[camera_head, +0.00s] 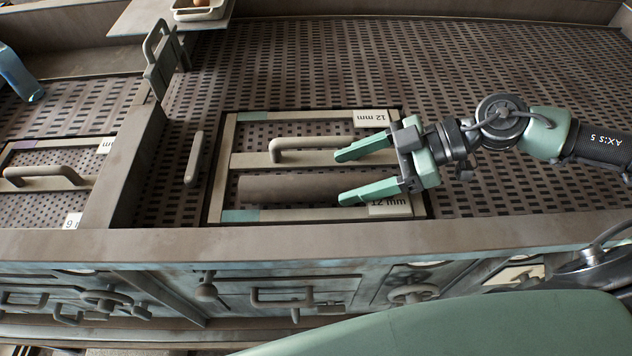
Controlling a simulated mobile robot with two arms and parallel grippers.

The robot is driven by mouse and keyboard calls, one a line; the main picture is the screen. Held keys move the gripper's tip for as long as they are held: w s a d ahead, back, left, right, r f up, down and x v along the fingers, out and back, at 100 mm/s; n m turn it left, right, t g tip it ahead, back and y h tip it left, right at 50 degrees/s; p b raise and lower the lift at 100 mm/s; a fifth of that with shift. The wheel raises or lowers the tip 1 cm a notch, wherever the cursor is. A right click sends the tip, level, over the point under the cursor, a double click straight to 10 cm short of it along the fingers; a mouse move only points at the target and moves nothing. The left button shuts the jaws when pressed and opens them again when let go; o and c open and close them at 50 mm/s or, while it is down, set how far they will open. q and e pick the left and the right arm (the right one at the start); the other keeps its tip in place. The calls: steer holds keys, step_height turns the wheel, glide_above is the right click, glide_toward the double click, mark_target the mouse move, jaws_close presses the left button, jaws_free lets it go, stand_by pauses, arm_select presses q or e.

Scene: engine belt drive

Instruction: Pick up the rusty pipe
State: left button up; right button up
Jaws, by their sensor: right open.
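The rusty pipe (288,189) is a dark brown cylinder. It lies lengthwise left to right inside a framed panel (229,160) marked 12 mm, below a raised grey handle (312,145). My right gripper (343,177) comes in from the right with its two green fingers open and pointing left. In the picture, one finger is above the pipe's right part and the other overlaps its lower edge. I cannot tell the gripper's height over the pipe or whether it touches it. The gripper hides part of the pipe's right end. My left gripper is not in view.
A thick beam (125,165) stands left of the panel, with a loose grey bar (194,158) beside it. A second handled panel (45,177) lies farther left. A blue bottle (18,72) is at the upper left. The perforated deck (400,60) behind is clear.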

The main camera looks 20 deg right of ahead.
mark_target(334, 179)
steer(key=shift+w+a+p, duration=0.1)
steer(key=shift+a+p, duration=0.35)
steer(key=shift+a, duration=0.15)
steer(key=p+x, duration=0.1)
steer(key=x, duration=0.2)
steer(key=shift+f+p, duration=0.15)
steer(key=shift+p, duration=0.2)
steer(key=shift+w+a+f, duration=0.15)
steer(key=shift+a+f, duration=0.25)
jaws_close()
steer(key=shift+r, duration=0.15)
